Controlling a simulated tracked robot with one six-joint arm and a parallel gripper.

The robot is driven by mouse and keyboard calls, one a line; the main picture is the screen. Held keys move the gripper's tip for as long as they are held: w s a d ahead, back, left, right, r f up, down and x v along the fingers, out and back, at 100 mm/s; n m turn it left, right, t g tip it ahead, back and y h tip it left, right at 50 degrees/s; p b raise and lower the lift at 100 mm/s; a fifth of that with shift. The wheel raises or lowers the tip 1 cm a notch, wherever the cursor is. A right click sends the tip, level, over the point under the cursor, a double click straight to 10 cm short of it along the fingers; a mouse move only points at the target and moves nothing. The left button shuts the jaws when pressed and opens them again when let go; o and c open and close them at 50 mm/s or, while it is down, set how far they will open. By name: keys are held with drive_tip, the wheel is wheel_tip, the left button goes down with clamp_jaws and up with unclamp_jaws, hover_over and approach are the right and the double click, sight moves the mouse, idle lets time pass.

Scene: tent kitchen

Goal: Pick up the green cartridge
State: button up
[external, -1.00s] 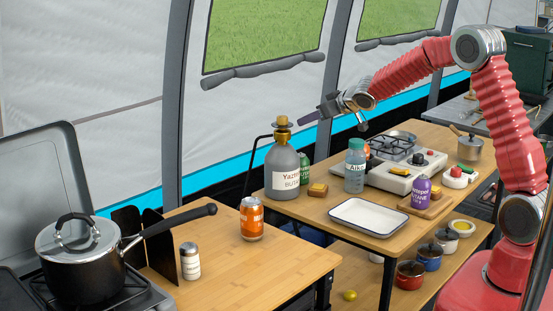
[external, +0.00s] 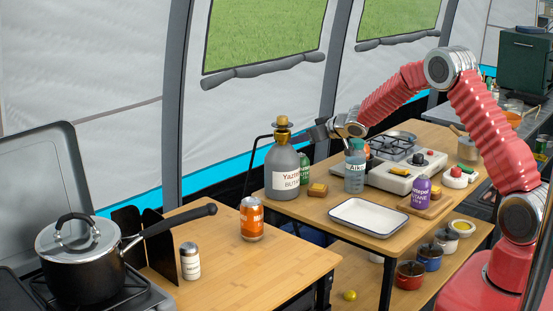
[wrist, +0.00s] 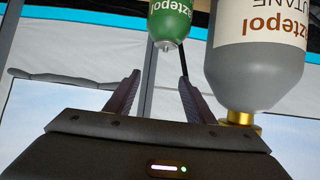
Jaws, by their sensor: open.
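The green cartridge (external: 304,168) stands on the far table, partly hidden behind the large grey gas bottle in the external view. In the wrist view the green cartridge (wrist: 170,22) appears upside down at the top, beyond the fingertips, with its nozzle end toward me. My gripper (external: 313,133) is above and slightly right of the cartridge in the external view. In the wrist view my gripper (wrist: 160,82) is open, with nothing between its fingers. The cartridge's lower part is cut off there.
The grey gas bottle (external: 283,172) with a gold neck stands close beside the cartridge; in the wrist view the bottle (wrist: 255,70) is at right.

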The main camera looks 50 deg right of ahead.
sight(303, 155)
drive_tip(key=shift+f, duration=1.4)
drive_tip(key=shift+f, duration=0.6)
wheel_tip(303, 155, down, 2)
drive_tip(key=shift+f, duration=0.2)
drive_tip(key=shift+x, duration=0.95)
drive_tip(key=shift+w+f, duration=0.25)
drive_tip(key=shift+w, duration=0.25)
drive_tip(key=shift+c, duration=0.2)
drive_tip(key=shift+s+f, duration=0.1)
drive_tip(key=c, duration=1)
